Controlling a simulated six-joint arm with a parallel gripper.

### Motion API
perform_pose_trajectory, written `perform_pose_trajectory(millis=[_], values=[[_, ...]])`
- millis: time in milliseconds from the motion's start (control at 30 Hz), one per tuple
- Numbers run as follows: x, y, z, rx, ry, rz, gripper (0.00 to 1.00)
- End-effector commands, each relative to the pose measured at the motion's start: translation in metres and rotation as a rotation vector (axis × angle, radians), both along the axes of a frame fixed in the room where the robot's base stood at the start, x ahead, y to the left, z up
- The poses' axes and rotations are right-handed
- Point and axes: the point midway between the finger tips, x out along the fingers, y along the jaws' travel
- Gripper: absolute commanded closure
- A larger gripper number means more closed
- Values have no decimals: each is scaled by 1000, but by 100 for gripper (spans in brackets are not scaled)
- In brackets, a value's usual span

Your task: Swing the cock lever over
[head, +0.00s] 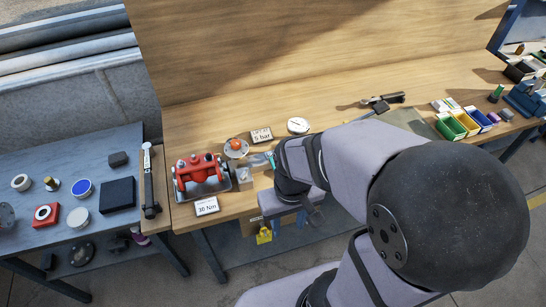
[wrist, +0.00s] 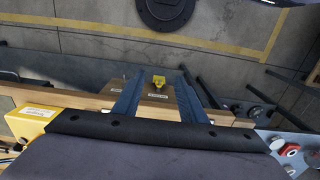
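My gripper (wrist: 160,74) shows two blue fingers set apart in the wrist view, with nothing held between them. A red valve body (head: 201,170) with several knobs sits on a grey plate left of that block. I cannot pick out the cock lever with certainty in either view. A small yellow part (wrist: 158,81) on a brown box appears between the fingers in the wrist view, apart from them; a yellow part (head: 264,236) also shows below the bench edge.
A torque wrench (head: 149,182) lies left. Coloured bins (head: 465,122) stand right.

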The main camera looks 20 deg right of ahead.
Motion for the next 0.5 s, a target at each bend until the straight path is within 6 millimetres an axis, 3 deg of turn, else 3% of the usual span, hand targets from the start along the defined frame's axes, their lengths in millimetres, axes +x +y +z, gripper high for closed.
perform_pose_trajectory(millis=[133,333,400,500], values=[[-4,-3,4,0,25,-14,62],[-29,-8,-12,4,174,-43,62],[-27,-11,-17,6,219,-55,62],[-6,-16,-25,10,252,-74,62]])
